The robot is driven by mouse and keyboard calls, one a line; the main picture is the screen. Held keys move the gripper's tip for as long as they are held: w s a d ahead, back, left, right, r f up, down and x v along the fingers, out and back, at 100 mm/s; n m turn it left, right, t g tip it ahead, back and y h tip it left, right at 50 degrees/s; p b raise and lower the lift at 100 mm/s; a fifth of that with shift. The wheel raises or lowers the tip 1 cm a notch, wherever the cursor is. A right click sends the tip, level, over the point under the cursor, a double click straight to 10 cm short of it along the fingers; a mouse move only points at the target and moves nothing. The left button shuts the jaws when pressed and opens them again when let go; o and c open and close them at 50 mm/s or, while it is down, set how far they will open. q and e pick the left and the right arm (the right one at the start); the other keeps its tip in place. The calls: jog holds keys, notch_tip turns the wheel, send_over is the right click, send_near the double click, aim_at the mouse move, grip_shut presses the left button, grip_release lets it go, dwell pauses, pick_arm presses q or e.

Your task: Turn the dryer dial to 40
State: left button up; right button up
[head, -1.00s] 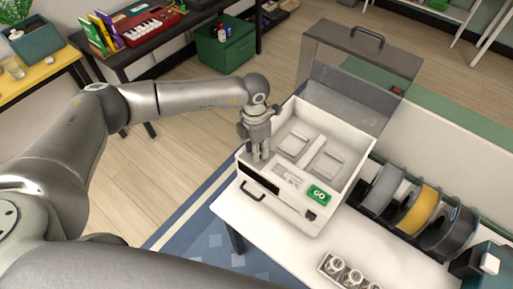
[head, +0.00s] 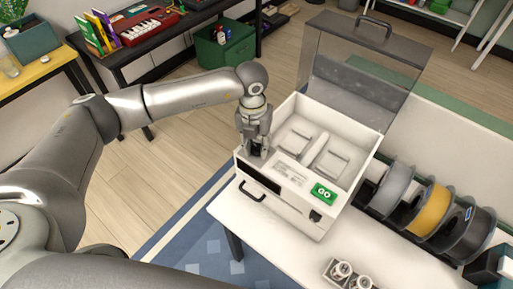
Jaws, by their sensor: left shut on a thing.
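The dryer (head: 318,218) is a white box on a white table, with its clear lid raised at the back. My left gripper (head: 257,153) points down at the left end of that panel. It is shut on the dial, which the fingers hide, so its setting cannot be read. My right gripper is not in view.
Spools in grey, yellow and black (head: 428,212) stand in a rack right of the dryer. A small tray with round pieces (head: 343,270) lies at the table's front. The raised lid (head: 358,85) stands behind the dryer. Open floor lies to the left.

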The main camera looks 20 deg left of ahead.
aim_at(255, 149)
pick_arm(q)
jog(key=n+b, duration=0.3)
jog(key=n, duration=0.2)
jog(key=shift+f+n, duration=0.1)
jog(key=shift+n, duration=0.2)
jog(key=shift+d+n+b, duration=0.1)
jog(key=shift+n+b, duration=0.75)
jog(key=shift+n, duration=1.35)
jog(key=shift+r+t, duration=0.2)
jog(key=shift+t, duration=0.1)
jog(key=o, duration=1)
jog(key=r, duration=1.2)
jog(key=shift+s+a, duration=0.2)
jog(key=shift+s, duration=0.1)
jog(key=shift+f, duration=0.1)
